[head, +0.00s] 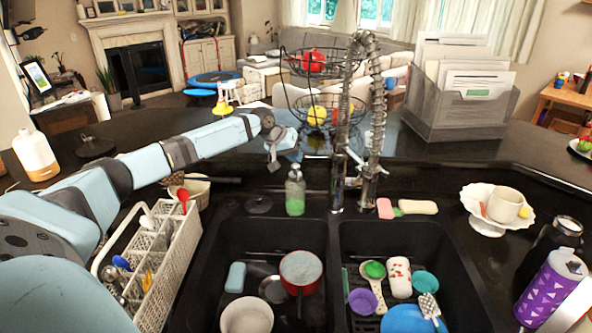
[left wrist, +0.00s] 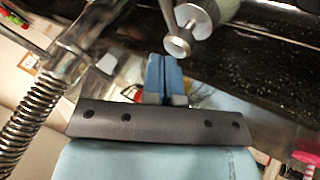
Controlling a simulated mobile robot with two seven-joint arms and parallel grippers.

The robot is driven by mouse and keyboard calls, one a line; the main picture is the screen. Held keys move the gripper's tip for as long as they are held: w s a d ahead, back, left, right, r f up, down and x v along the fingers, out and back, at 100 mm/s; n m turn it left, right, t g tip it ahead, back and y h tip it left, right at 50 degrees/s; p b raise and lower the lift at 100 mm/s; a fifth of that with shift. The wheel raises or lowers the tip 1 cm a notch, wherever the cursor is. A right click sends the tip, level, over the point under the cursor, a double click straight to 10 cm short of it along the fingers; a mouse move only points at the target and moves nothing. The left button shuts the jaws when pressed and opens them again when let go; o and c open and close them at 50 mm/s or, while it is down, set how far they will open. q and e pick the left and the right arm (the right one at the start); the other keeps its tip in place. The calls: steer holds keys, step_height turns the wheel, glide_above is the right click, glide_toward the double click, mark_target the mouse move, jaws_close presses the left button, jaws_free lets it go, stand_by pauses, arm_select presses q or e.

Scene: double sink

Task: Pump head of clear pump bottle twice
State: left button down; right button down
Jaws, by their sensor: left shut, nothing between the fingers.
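The clear pump bottle (head: 295,197), with green liquid inside, stands upright on the dark counter behind the double sink. Its pump head (head: 294,174) is at the top. My left gripper (head: 284,156) is just above and slightly left of the pump head, shut and empty. Whether it touches the head cannot be told. In the left wrist view, the blue fingers (left wrist: 165,75) are pressed together, beside a grey round-ended part that looks like a pump nozzle. My right gripper is not in view.
A tall spring faucet (head: 340,160) stands right of the bottle. A white utensil rack (head: 170,255) is at the sink's left. Both basins hold dishes, including a red pot (head: 301,270). A wire fruit basket (head: 325,100) and a mesh file holder (head: 460,110) are behind.

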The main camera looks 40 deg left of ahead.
arm_select(q)
steer(key=shift+f, duration=0.1)
stand_by(0.3)
steer(key=shift+f, duration=0.5)
steer(key=shift+p, duration=0.3)
steer(key=shift+r+p, duration=0.55)
steer(key=shift+p, duration=0.2)
step_height(320, 180, up, 5)
steer(key=p, duration=0.5)
steer(key=shift+r+p, duration=0.55)
steer(key=shift+p, duration=0.05)
